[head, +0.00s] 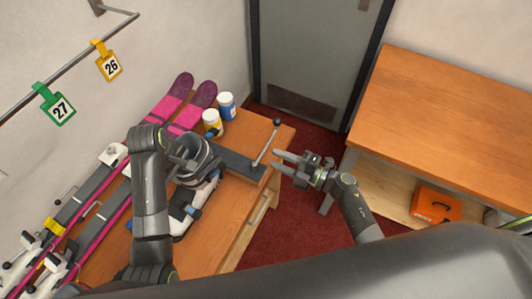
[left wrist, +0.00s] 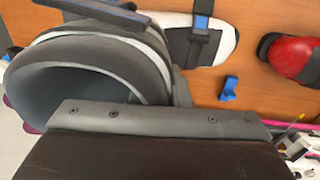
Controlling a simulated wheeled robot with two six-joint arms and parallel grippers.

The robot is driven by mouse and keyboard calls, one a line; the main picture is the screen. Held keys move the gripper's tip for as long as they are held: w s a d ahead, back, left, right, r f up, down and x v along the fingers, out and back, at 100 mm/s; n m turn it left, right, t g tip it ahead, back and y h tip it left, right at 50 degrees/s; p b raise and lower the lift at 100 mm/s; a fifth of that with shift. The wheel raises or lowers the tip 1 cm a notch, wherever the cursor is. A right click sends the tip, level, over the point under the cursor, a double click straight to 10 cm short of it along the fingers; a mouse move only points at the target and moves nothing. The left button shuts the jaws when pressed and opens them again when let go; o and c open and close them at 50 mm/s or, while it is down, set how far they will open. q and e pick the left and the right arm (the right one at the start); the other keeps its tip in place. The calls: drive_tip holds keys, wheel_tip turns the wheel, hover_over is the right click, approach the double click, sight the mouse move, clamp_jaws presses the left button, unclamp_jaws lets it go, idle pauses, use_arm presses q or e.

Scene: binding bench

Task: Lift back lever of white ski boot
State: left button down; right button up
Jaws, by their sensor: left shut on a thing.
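The white ski boot (head: 205,192) stands on the wooden bench, with a grey cuff and blue-tipped buckles. In the left wrist view its open cuff (left wrist: 85,75) fills the left side and its white shell (left wrist: 165,28) shows beyond. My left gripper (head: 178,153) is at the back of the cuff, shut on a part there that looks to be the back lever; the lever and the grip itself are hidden. My right gripper (head: 279,161) is open and empty, off the bench's right edge, beside a metal rod with a black knob (head: 266,142).
Pink skis (head: 172,108) lie along the bench's left side. A red boot (left wrist: 290,58) shows in the left wrist view. A second table (head: 450,115) stands right, with an orange case (head: 436,203) below.

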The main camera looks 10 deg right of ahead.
idle(0.3)
use_arm(q)
drive_tip(key=c, duration=1.3)
unclamp_jaws()
